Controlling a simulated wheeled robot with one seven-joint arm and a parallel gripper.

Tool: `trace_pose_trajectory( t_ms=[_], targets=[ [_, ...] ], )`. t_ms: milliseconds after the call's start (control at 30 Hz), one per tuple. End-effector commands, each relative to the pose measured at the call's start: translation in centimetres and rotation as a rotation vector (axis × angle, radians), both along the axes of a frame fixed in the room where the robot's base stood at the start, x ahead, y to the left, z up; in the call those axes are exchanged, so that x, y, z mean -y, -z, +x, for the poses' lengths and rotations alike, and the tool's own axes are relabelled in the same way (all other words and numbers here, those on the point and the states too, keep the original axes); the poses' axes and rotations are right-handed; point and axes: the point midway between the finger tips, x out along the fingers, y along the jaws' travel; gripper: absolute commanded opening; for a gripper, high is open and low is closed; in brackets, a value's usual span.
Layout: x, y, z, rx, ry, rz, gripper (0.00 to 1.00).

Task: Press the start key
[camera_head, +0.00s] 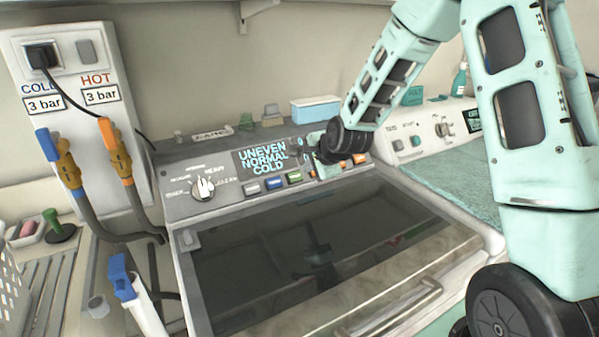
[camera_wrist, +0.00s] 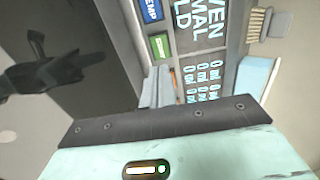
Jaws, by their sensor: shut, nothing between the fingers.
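The washer's control panel (camera_head: 232,182) has a dial (camera_head: 203,188) and a lit display (camera_head: 266,158) reading "UNEVEN NORMAL COLD". Below the display is a row of keys: grey (camera_head: 251,188), blue (camera_head: 274,183), green (camera_head: 295,178), and orange ones (camera_head: 360,159) further right. I cannot read which key is start. My gripper (camera_head: 322,172) is shut and empty at the panel, just right of the green key, hiding part of the row. In the wrist view the fingers (camera_wrist: 157,88) are close below the green key (camera_wrist: 160,46), with an orange sliver beside them; contact cannot be told.
The dark glass lid (camera_head: 310,240) below the panel is closed and reflects my arm. A blue box (camera_head: 315,109) and small items stand on the ledge behind. A second machine (camera_head: 445,140) is at right; hoses and a tap plate (camera_head: 75,130) are at left.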

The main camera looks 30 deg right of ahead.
Motion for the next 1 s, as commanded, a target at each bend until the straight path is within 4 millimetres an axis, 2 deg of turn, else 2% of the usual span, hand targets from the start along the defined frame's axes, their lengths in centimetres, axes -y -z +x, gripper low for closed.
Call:
trace_pose_trajectory(
  t_ms=[300,500,1000],
  targets=[
    [0.0,3.4,3.8,-0.002,-0.001,-0.001,0.00],
    [0.0,4.8,5.2,0.000,-0.001,-0.001,0.00],
    [0.0,5.4,5.6,0.001,0.000,-0.001,0.00]
  ],
)
